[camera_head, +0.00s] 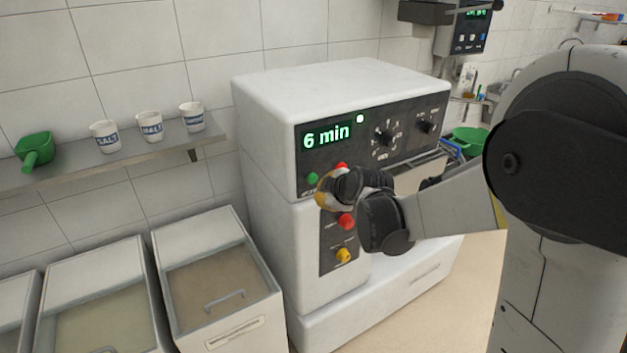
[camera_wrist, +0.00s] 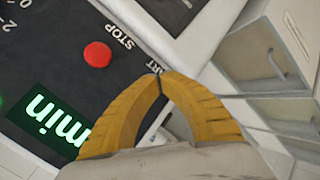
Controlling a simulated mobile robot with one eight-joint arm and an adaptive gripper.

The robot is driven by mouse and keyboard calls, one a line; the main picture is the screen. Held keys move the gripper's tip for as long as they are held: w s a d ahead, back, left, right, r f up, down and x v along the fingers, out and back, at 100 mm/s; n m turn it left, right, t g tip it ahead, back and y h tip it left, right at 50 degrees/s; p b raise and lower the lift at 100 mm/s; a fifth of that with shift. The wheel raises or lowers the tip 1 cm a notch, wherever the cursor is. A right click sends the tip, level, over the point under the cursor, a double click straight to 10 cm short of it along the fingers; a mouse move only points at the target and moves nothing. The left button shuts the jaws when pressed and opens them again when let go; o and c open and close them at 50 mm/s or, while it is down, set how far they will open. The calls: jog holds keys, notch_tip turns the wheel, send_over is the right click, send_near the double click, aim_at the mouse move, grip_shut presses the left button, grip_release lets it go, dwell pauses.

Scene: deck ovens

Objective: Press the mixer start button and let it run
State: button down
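The mixer (camera_head: 330,85) is a white machine with a black control panel and a lit green display (camera_head: 327,135) reading "6 min". A green button (camera_head: 312,178) shows just left of my gripper, and a red button (camera_head: 341,167) sits above it. The red button (camera_wrist: 97,54) by "STOP" is clear of the fingers. Contact cannot be told.
A red knob (camera_head: 346,221) and a yellow knob (camera_head: 343,256) sit lower on the panel. Lidded bins (camera_head: 215,275) stand at left below a shelf (camera_head: 110,160) with cups and a green scoop (camera_head: 35,150). Open floor lies at the front right.

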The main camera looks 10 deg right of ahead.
jog(key=s, duration=0.2)
jog(key=s+d, duration=0.1)
jog(key=shift+s, duration=0.35)
jog(key=s+r+m+g+h, duration=0.1)
jog(key=s+r+m+g, duration=0.2)
jog(key=s+m, duration=1)
jog(key=s, duration=1.4)
jog(key=shift+s+a+r+m+h, duration=0.2)
jog(key=shift+s+r+m+h, duration=0.1)
jog(key=shift+s+h, duration=0.1)
dwell(4.2)
